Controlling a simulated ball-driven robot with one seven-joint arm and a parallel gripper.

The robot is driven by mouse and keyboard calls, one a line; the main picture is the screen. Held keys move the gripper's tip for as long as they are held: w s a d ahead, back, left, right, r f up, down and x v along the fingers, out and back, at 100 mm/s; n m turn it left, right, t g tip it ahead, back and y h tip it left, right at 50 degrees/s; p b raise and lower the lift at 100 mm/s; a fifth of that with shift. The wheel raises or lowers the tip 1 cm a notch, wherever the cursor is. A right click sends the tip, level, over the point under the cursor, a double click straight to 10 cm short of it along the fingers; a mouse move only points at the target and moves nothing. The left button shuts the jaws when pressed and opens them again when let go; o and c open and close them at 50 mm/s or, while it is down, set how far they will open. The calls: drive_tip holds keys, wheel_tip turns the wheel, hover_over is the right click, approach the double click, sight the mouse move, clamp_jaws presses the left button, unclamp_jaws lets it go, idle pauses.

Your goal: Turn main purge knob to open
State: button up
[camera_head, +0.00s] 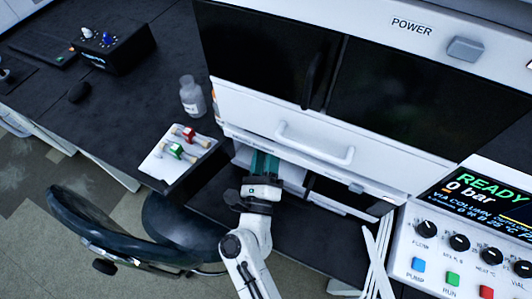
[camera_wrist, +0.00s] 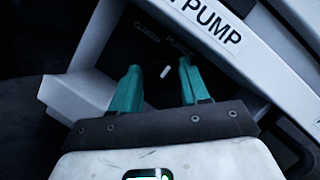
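A dark recessed panel in the pump unit fills the middle of the wrist view, with faint lettering that seems to read "CLOSED" and "PURGE". A short white mark (camera_wrist: 166,71) shows on it, likely the pointer of the purge knob (camera_wrist: 167,74); the knob's dark outline is hard to make out. My gripper (camera_wrist: 160,66) has its two teal fingers apart, one on each side of the mark, with nothing seen between them. Contact cannot be told. In the head view my gripper (camera_head: 264,162) reaches in under the white drawer front, and the knob is hidden.
A white "PUMP" housing edge (camera_wrist: 215,45) runs close at the right; a white block (camera_wrist: 75,92) is at the left. In the head view a white handle (camera_head: 315,145) hangs above my arm. A tray with red and green valves (camera_head: 178,150) and a bottle (camera_head: 192,96) stand left.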

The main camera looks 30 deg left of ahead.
drive_tip(key=c, duration=0.7)
drive_tip(key=shift+o, duration=0.2)
drive_tip(key=m+b, duration=0.2)
drive_tip(key=b, duration=0.1)
drive_tip(key=shift+f+t+h+b, duration=0.3)
drive_tip(key=shift+f+h, duration=0.1)
drive_tip(key=m+h+b, duration=0.1)
drive_tip(key=m+b, duration=0.1)
drive_tip(key=b, duration=0.1)
drive_tip(key=shift+m+t, duration=0.3)
drive_tip(key=shift+t, duration=0.1)
drive_tip(key=shift+r+m+h+b, duration=0.25)
drive_tip(key=shift+m+h+b, duration=0.15)
drive_tip(key=shift+m+b, duration=0.35)
drive_tip(key=shift+r, duration=0.1)
drive_tip(key=o, duration=0.8)
drive_tip(key=shift+c, duration=0.2)
